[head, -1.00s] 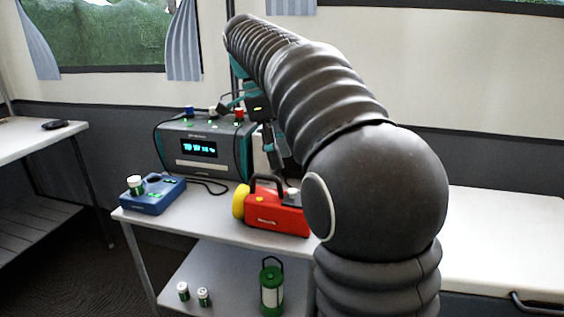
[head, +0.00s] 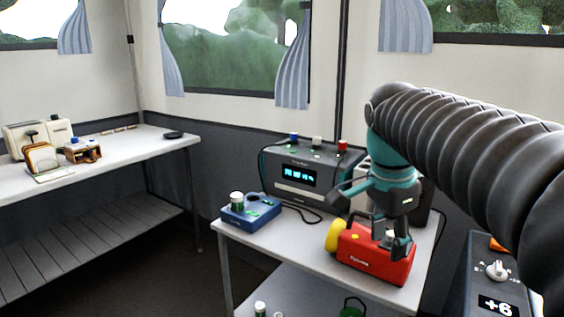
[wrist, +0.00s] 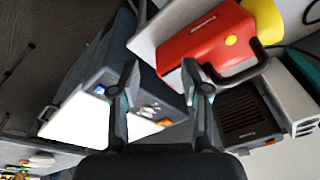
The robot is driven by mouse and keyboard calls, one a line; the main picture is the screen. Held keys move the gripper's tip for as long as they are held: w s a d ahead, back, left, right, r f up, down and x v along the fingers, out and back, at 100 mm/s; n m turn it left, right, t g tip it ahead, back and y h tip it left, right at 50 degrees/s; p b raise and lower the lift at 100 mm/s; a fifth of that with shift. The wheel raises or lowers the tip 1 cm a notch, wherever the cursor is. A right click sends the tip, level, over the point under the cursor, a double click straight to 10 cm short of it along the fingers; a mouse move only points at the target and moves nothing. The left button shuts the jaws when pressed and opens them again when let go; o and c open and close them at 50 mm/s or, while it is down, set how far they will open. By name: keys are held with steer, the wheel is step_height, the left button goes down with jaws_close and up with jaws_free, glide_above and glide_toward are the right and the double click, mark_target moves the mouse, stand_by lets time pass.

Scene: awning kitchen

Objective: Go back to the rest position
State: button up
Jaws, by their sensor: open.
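My gripper (wrist: 160,95) is open in the wrist view, with two dark fingers spread and nothing between them. In the head view my gripper (head: 392,238) hangs from my arm at the right, in front of or above the red lantern; I cannot tell whether they touch. The red lantern (head: 372,258) with a yellow end stands on the small white table. It also shows in the wrist view (wrist: 205,42), beyond the fingers.
A device with a lit display (head: 297,175) and a blue charger box (head: 250,213) stand on the small table (head: 300,238). A dark unit with a knob (head: 490,285) is at lower right. A long side table (head: 120,160) with a toaster (head: 40,140) is at left. Floor shows between the tables.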

steer(key=s+a+f+n+t+y, duration=0.1)
steer(key=s+f+n+t, duration=0.3)
steer(key=s+f+n, duration=0.8)
steer(key=a+f+n, duration=0.1)
steer(key=n, duration=0.1)
steer(key=shift+s+a+f+n+y, duration=0.2)
steer(key=shift+a+f+n+y, duration=0.1)
